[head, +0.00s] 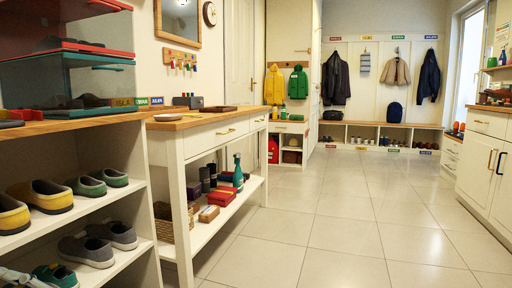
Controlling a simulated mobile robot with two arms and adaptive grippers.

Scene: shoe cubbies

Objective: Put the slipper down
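Yellow slippers with grey soles (47,197) sit on the upper shelf of the open cubby at the left. Green and grey slippers (88,186) stand beside them on the same shelf. Grey shoes (88,249) are on the shelf below. A teal shoe (56,276) shows at the bottom left, partly cut off by the frame.
A white console table (215,139) with a wooden top stands right of the cubby (128,150), boxes and bottles on its lower shelf. A bench with shoe cubbies (378,125) is at the back, white cabinets (487,150) at the right. The tiled floor (345,215) is clear.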

